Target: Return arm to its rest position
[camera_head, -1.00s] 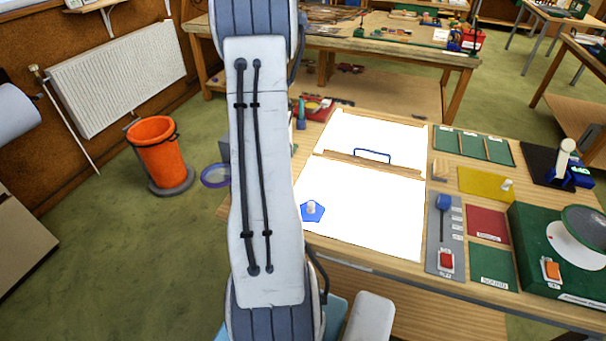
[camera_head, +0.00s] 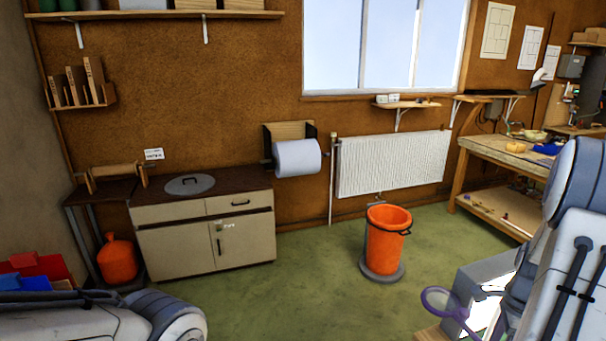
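Parts of my two arms show in the head view, one at the lower left edge and one at the right edge. Both are white and grey links. Neither gripper is in the frame, so I cannot see their fingers or whether they hold anything. A corner of the workbench (camera_head: 428,334) shows at the bottom right, partly hidden by my arm at the right.
An orange bucket (camera_head: 386,240) stands on the green floor (camera_head: 310,290). A low cabinet (camera_head: 205,235) stands against the wall at the left. A white radiator (camera_head: 392,164) and a paper roll (camera_head: 297,158) are on the wall. The floor between cabinet and bucket is clear.

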